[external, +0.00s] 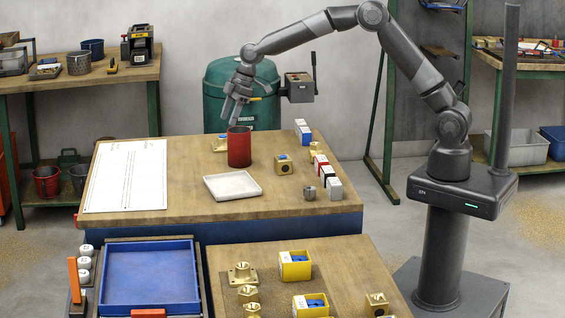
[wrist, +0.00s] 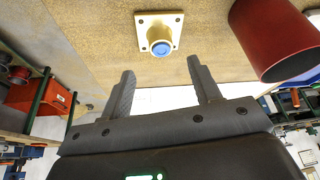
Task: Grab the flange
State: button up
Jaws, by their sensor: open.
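In the external view, a brass piece beside the red cup (external: 219,144) appears to be this flange, partly hidden by the cup. My gripper (external: 231,121) is above the far part of the wooden table, over that area. Its two fingers are apart and empty in the wrist view (wrist: 160,75). Another brass flange (external: 243,274) sits on the front table.
The red cup (external: 239,147) stands close to the right of the flange; it also shows in the wrist view (wrist: 272,35). A white tray (external: 232,186), a brass block (external: 284,164) and several small boxes share the table. A paper sheet (external: 125,175) lies left.

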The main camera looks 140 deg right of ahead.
aim_at(224, 137)
jog(key=x, duration=0.7)
jog(key=shift+a+f, duration=0.15)
jog(key=shift+f, duration=0.15)
jog(key=shift+r, duration=0.1)
grip_shut()
